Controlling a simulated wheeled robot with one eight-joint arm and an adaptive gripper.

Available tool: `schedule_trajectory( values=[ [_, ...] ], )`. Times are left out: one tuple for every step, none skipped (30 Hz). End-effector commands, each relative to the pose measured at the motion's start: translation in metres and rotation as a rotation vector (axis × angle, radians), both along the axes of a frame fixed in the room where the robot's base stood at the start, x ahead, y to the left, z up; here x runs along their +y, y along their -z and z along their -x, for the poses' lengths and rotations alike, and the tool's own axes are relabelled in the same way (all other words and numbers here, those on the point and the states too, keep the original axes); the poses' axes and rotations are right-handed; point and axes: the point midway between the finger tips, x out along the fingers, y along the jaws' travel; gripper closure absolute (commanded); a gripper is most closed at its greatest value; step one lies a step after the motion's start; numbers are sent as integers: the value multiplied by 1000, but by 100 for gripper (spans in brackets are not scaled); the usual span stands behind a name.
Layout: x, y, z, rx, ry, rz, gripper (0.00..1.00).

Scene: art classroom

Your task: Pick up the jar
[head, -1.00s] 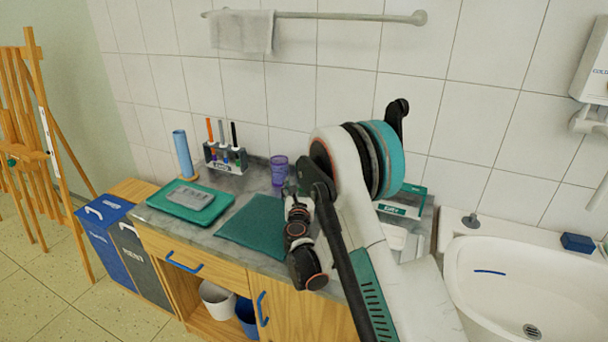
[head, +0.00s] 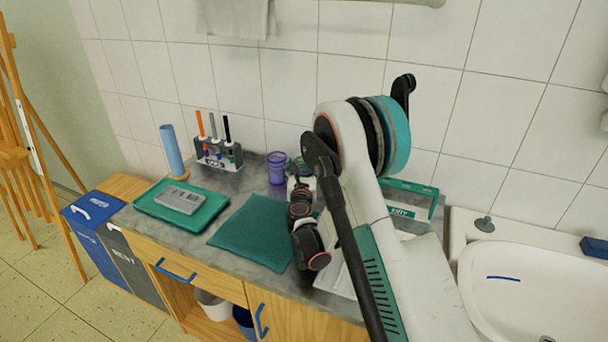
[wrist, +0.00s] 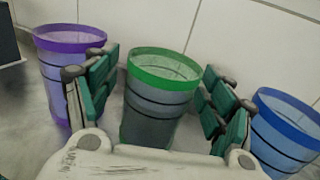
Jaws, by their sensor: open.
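Three jar-like cups stand in a row in the wrist view: a purple-rimmed one (wrist: 70,65) at left, a green-rimmed one (wrist: 158,100) in the middle and a blue-rimmed one (wrist: 284,132) at right. My gripper (wrist: 160,88) is open, its two green-padded fingers on either side of the green-rimmed jar. I cannot tell whether they touch it. In the head view the purple jar (head: 277,169) stands on the counter near the wall, just left of my gripper (head: 298,172). My arm hides most of the other jars there.
The grey counter (head: 208,247) carries a green mat (head: 252,232), a green tray (head: 152,205) with a grey block, a marker rack (head: 218,157) and a blue roll (head: 172,150). A green-edged box (head: 410,203) and a sink (head: 520,285) lie right of my arm.

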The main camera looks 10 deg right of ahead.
Motion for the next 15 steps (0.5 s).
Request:
schedule_trajectory(
  values=[
    [0, 0, 0, 0, 0, 0, 24],
    [0, 0, 0, 0, 0, 0, 31],
    [0, 0, 0, 0, 0, 0, 40],
    [0, 0, 0, 0, 0, 0, 47],
    [0, 0, 0, 0, 0, 0, 54],
    [0, 0, 0, 0, 0, 0, 63],
    [0, 0, 0, 0, 0, 0, 70],
    [0, 0, 0, 0, 0, 0, 76],
    [0, 0, 0, 0, 0, 0, 79],
    [0, 0, 0, 0, 0, 0, 79],
    [0, 0, 0, 0, 0, 0, 80],
    [0, 0, 0, 0, 0, 0, 80],
    [0, 0, 0, 0, 0, 0, 80],
    [0, 0, 0, 0, 0, 0, 80],
    [0, 0, 0, 0, 0, 0, 80]
  ],
)
